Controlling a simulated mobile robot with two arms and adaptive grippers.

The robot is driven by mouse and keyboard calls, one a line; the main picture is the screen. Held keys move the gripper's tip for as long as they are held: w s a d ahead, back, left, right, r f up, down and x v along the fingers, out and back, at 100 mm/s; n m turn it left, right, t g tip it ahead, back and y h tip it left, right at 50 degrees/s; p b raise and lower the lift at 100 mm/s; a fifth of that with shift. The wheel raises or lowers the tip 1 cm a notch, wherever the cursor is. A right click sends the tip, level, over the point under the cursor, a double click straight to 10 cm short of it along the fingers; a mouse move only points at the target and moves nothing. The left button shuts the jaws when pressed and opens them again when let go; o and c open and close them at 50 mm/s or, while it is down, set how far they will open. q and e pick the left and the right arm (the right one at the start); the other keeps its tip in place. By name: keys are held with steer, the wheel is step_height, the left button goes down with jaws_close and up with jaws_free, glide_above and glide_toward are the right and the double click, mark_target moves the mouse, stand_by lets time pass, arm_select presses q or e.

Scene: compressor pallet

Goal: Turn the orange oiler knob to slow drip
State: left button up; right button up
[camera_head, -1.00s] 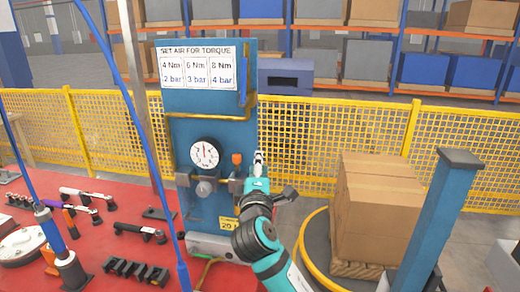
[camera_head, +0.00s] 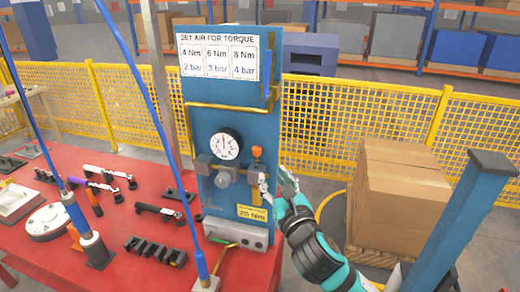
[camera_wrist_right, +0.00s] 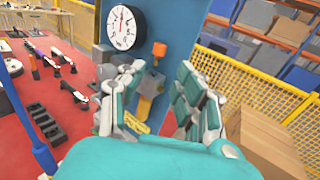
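The orange oiler knob (camera_head: 256,152) sits on top of the oiler at the right of the blue panel, beside the round gauge (camera_head: 225,145). It also shows in the right wrist view (camera_wrist_right: 158,50), beyond the gap between my fingers. My right gripper (camera_head: 276,181) is open, just below and to the right of the knob in the head view. In the right wrist view its two teal-and-grey fingers (camera_wrist_right: 160,80) stand apart with nothing gripped. The fingers partly hide the oiler body; contact with it cannot be told. My left gripper is not in view.
The red table (camera_head: 115,200) holds several tools and a black rack (camera_head: 155,251). A blue hose (camera_head: 170,150) hangs in front of the panel's left side. Cardboard boxes (camera_head: 400,195) stand close to my right arm. A yellow mesh fence (camera_head: 335,120) runs behind.

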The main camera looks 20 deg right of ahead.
mark_target(258, 152)
steer(key=w+p, duration=0.2)
steer(key=w, duration=1)
steer(key=shift+w+d+p, duration=0.1)
steer(key=shift+w+p, duration=0.15)
steer(key=shift+p, duration=0.1)
jaws_close()
